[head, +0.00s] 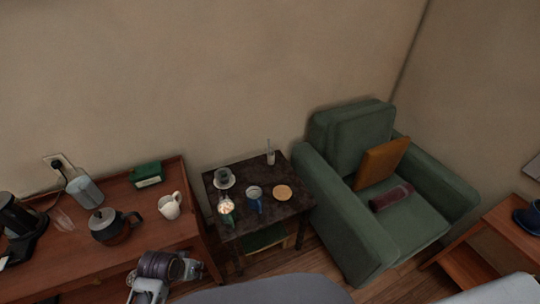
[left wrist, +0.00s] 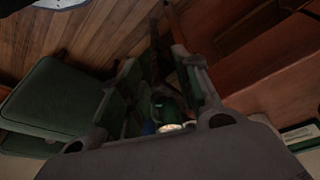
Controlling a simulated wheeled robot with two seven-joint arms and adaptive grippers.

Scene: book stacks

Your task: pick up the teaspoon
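I cannot make out a teaspoon for certain in either view. A small dark side table (head: 240,222) in the head view holds a clear cup on a saucer (head: 223,179), a blue mug (head: 254,198), a round tan disc (head: 283,192), a green item with a pale top (head: 226,207) and a slim clear vessel (head: 270,155). My left gripper (head: 188,268) is low in the head view, in front of the wooden desk and left of the side table. In the left wrist view its fingers (left wrist: 145,78) stand apart with nothing visibly held. My right gripper is not in view.
The wooden desk (head: 90,262) at left carries a dark teapot (head: 108,226), a white pitcher (head: 170,205), a green box (head: 147,174) and a kettle (head: 85,191). A green armchair (head: 372,245) stands close on the right of the side table. Another wooden table (head: 490,243) is far right.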

